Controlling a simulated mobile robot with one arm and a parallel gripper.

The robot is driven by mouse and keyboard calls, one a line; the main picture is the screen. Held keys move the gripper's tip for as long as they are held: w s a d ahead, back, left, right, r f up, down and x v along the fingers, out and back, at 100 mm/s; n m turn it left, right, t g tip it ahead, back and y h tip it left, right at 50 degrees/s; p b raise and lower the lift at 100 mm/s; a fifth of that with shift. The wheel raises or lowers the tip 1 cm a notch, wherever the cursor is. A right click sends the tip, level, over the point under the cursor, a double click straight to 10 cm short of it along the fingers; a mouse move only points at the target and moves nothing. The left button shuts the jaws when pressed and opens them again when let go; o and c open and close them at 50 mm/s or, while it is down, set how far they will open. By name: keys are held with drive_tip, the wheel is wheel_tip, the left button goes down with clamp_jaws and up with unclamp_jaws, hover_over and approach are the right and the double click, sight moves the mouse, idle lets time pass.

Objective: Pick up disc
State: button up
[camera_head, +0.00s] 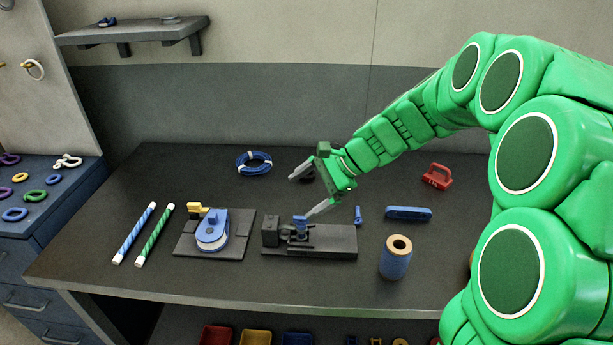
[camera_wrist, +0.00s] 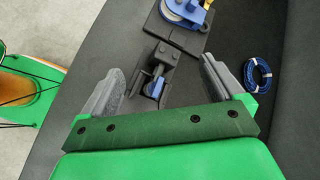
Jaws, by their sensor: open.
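I cannot tell for certain which thing is the disc. A dark rounded thing (camera_head: 308,174) shows partly behind my gripper (camera_head: 309,190) in the head view, mostly hidden. A flat grey round thing (camera_head: 170,19) lies on the wall shelf. A blue pulley block (camera_head: 212,230) with a pale round wheel sits on a dark plate; it also shows at the top of the wrist view (camera_wrist: 187,10). My gripper is open and empty above the table. In the wrist view its fingers (camera_wrist: 160,68) stand either side of a dark vise with a blue part (camera_wrist: 157,88).
The vise's base (camera_head: 325,242) is on the table (camera_head: 210,285). Around it are a blue spool (camera_head: 395,262), blue bar (camera_head: 408,213), red shackle-like piece (camera_head: 437,176), blue rope coil (camera_head: 253,163) and two striped rods (camera_head: 135,234). The shelf (camera_head: 135,33) is at upper left.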

drive_tip(key=w+d+f+m+t+y, duration=0.1)
drive_tip(key=w+f+m, duration=0.3)
drive_tip(key=w, duration=0.5)
drive_tip(key=w+d+f+m+t+y, duration=0.1)
drive_tip(key=w+d+f+m+t, duration=0.1)
drive_tip(key=w+f, duration=0.4)
drive_tip(key=w+d+f+m+t, duration=0.2)
drive_tip(key=w+f+m, duration=0.3)
drive_tip(key=w, duration=0.8)
drive_tip(key=shift+w+m+t+y, duration=0.1)
drive_tip(key=shift+m+t+y, duration=0.35)
drive_tip(key=shift+m, duration=0.35)
drive_tip(key=shift+w+d+x, duration=0.1)
drive_tip(key=shift+w+x, duration=0.05)
drive_tip(key=shift+x, duration=1.15)
drive_tip(key=shift+w+d+x, duration=0.1)
drive_tip(key=shift+w+x, duration=0.05)
drive_tip(key=shift+x, duration=1.15)
drive_tip(key=shift+w+d+x, duration=0.1)
drive_tip(key=shift+w+x, duration=0.05)
drive_tip(key=shift+x, duration=1.15)
drive_tip(key=shift+t, duration=0.25)
drive_tip(key=c, duration=1.1)
